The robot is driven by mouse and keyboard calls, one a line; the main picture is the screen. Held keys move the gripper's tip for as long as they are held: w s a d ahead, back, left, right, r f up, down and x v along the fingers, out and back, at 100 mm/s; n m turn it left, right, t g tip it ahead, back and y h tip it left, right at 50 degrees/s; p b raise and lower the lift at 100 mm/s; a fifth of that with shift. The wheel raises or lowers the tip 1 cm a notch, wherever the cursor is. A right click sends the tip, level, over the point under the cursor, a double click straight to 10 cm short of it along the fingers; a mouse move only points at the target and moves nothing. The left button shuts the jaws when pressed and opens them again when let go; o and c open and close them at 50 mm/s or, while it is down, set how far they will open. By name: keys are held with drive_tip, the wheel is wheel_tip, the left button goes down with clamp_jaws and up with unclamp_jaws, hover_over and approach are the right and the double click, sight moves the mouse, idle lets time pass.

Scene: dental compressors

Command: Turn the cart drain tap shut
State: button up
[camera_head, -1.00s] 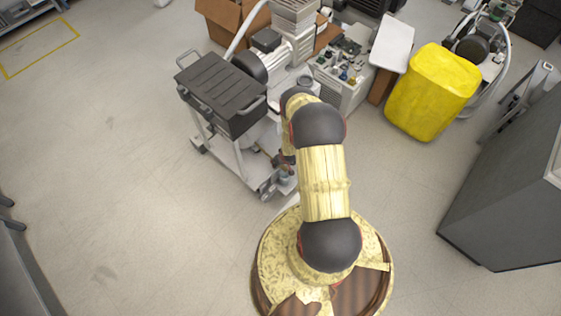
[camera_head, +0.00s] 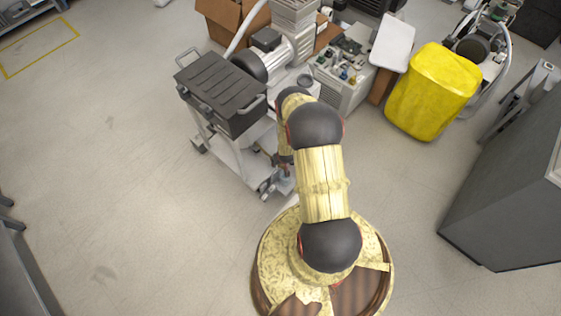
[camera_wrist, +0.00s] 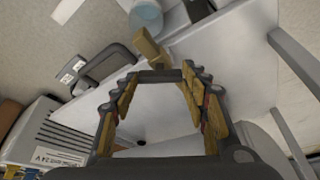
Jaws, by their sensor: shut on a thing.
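In the wrist view the drain tap's brass body (camera_wrist: 148,45) shows just beyond my fingertips. A dark bar, which looks like the tap's handle (camera_wrist: 158,74), lies crosswise between the fingertips of my gripper (camera_wrist: 161,78). My gripper is shut on it, with a finger at each end. A bluish clear cylinder (camera_wrist: 146,16) sits behind the brass body. The white cart (camera_head: 232,158) stands left of my arm in the head view, with a black case (camera_head: 222,92) on top. There my arm hides the tap and most of my gripper.
A motor (camera_head: 268,58) and a grey-white unit (camera_head: 343,75) stand beside the cart. Open floor (camera_head: 100,180) lies on the left.

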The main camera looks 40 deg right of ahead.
drive_tip(key=m, duration=0.1)
drive_tip(key=m+g+h+b, duration=0.1)
drive_tip(key=m, duration=0.1)
drive_tip(key=m+b, duration=0.1)
drive_tip(key=m, duration=0.1)
drive_tip(key=shift+w+a+f+h, duration=0.1)
drive_tip(key=shift+w+a+h, duration=0.1)
drive_tip(key=shift+a+h, duration=0.1)
drive_tip(key=m+g+b, duration=0.1)
drive_tip(key=m, duration=0.2)
drive_tip(key=m+g+h+b, duration=0.1)
drive_tip(key=m, duration=0.2)
drive_tip(key=shift+w+m+g, duration=0.2)
drive_tip(key=shift+m+g, duration=0.1)
drive_tip(key=o, duration=1.1)
drive_tip(key=shift+o, duration=0.3)
drive_tip(key=v, duration=1.2)
drive_tip(key=shift+w+d, duration=0.1)
